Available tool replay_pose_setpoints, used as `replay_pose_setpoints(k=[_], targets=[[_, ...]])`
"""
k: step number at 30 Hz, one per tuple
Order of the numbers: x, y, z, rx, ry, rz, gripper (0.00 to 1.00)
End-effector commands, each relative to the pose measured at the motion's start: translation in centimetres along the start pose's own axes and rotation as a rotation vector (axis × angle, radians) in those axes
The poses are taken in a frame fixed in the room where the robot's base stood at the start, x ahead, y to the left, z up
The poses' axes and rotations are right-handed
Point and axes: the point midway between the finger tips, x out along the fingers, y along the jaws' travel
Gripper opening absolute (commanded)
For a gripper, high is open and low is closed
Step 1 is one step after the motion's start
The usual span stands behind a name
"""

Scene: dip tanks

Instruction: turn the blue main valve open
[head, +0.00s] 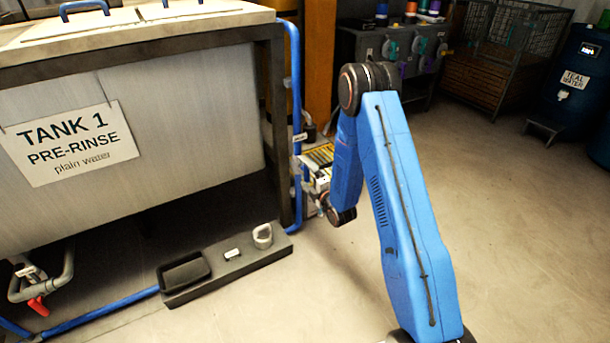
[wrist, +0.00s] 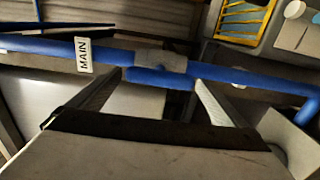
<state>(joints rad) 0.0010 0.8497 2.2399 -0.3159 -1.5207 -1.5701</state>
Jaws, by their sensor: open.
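A blue pipe with a white MAIN tag (wrist: 83,55) crosses the wrist view. A grey valve body (wrist: 162,61) sits on it, and a blue lever-like part (wrist: 160,78) shows just below that body. My gripper (wrist: 159,80) is open, one finger on each side of this blue part. I cannot tell whether the fingers touch it. In the head view the blue pipe (head: 295,90) runs upright beside the tank, with a small tag on it.
The tank labelled TANK 1 PRE-RINSE (head: 190,110) stands at left. A dark tray (head: 230,262) with small items lies on the floor before it. A red-handled valve (head: 38,306) is at lower left. The right floor is clear.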

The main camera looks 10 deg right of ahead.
Motion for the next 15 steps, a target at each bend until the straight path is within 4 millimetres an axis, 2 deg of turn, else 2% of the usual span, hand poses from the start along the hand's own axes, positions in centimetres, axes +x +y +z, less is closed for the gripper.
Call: replay_pose_setpoints(k=[5,15], targets=[[-2.6,-0.1,0.0,0.001,-0.002,-0.003,0.97],[-9.4,-0.1,0.1,0.002,-0.002,-0.003,0.97]])
